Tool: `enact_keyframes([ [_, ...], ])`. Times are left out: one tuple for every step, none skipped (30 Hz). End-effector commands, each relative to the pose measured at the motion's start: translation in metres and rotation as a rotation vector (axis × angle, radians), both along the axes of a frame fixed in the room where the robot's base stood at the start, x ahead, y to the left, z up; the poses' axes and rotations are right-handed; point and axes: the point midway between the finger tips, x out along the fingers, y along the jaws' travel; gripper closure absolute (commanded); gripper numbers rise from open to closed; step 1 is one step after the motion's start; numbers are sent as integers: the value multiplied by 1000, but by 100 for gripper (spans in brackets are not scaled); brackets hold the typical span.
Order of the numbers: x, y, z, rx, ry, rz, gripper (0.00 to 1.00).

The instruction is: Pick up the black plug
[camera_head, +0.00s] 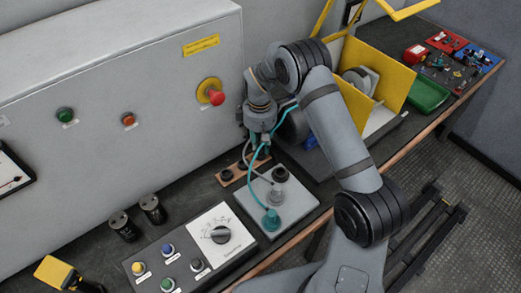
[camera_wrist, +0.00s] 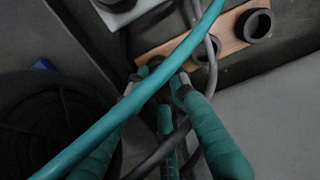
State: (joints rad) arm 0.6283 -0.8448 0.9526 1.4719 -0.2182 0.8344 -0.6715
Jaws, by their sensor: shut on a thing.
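A black cable (camera_wrist: 160,152) runs back between the fingers. In the head view my gripper (camera_head: 259,147) points down at the right end of the wooden strip (camera_head: 236,178), in front of the grey cabinet. The black plug cannot be made out there. Whether it still sits in the strip is unclear.
A teal plug (camera_head: 271,221) and a grey plug (camera_head: 279,175) stand on a grey box (camera_head: 299,206), with cables rising past my gripper. Dark round holders (camera_wrist: 258,25) sit along the strip. A control panel (camera_head: 190,250) and two black cylinders (camera_head: 153,209) are at the left.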

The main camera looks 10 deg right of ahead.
Motion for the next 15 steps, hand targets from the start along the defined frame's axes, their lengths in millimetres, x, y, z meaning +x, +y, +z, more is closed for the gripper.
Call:
enact_keyframes([
  [0, 0, 0, 0, 0, 0, 85],
  [0, 0, 0, 0, 0, 0, 86],
  [0, 0, 0, 0, 0, 0, 89],
  [0, 0, 0, 0, 0, 0, 90],
  [0, 0, 0, 0, 0, 0, 92],
  [0, 0, 0, 0, 0, 0, 95],
  [0, 0, 0, 0, 0, 0, 96],
  [0, 0, 0, 0, 0, 0, 98],
  [0, 0, 0, 0, 0, 0, 100],
  [0, 0, 0, 0, 0, 0, 100],
  [0, 0, 0, 0, 0, 0, 100],
  [0, 0, 0, 0, 0, 0, 100],
  [0, 0, 0, 0, 0, 0, 100],
  [0, 0, 0, 0, 0, 0, 100],
  [0, 0, 0, 0, 0, 0, 100],
])
